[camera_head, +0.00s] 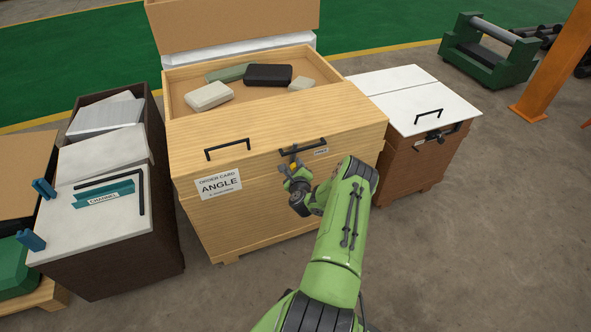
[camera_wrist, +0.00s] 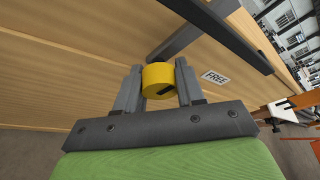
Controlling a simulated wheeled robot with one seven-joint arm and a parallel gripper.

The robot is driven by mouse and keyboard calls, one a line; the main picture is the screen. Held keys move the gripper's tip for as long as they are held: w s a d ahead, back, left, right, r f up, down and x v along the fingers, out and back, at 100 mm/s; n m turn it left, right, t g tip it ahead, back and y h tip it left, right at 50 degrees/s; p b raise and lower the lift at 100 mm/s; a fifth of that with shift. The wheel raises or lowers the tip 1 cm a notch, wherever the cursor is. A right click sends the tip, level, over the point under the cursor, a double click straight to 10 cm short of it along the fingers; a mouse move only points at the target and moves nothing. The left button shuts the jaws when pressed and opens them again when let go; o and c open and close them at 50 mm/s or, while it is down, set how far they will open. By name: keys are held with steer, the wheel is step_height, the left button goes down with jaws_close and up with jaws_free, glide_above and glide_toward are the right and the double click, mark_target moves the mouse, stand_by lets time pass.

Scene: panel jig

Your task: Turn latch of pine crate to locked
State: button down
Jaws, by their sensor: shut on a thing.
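The pine crate (camera_head: 255,219) is the light wooden box in the middle of the head view, and its front also fills much of the wrist view (camera_wrist: 60,65). Its latch has a yellow knob (camera_wrist: 157,77) on a dark grey arm. My gripper (camera_wrist: 158,88) is shut on the yellow knob, with one finger on each side of it. In the head view my gripper (camera_head: 297,176) is at the crate's front, right of the order card. A small label reading FREE (camera_wrist: 216,78) is right of the knob. My wrist hides part of the latch in the head view.
The crate's open top holds several blocks. A dark brown crate (camera_head: 120,245) stands left, and a white-topped crate (camera_head: 415,90) stands close on the right. Floor in front is clear.

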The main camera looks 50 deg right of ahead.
steer(key=shift+f+n, duration=0.1)
steer(key=shift+n, duration=0.4)
steer(key=shift+h+b, duration=0.3)
steer(key=c, duration=0.7)
jaws_free()
steer(key=p+v, duration=1.1)
steer(key=v, duration=0.4)
steer(key=shift+s+a, duration=0.25)
steer(key=shift+a, duration=0.05)
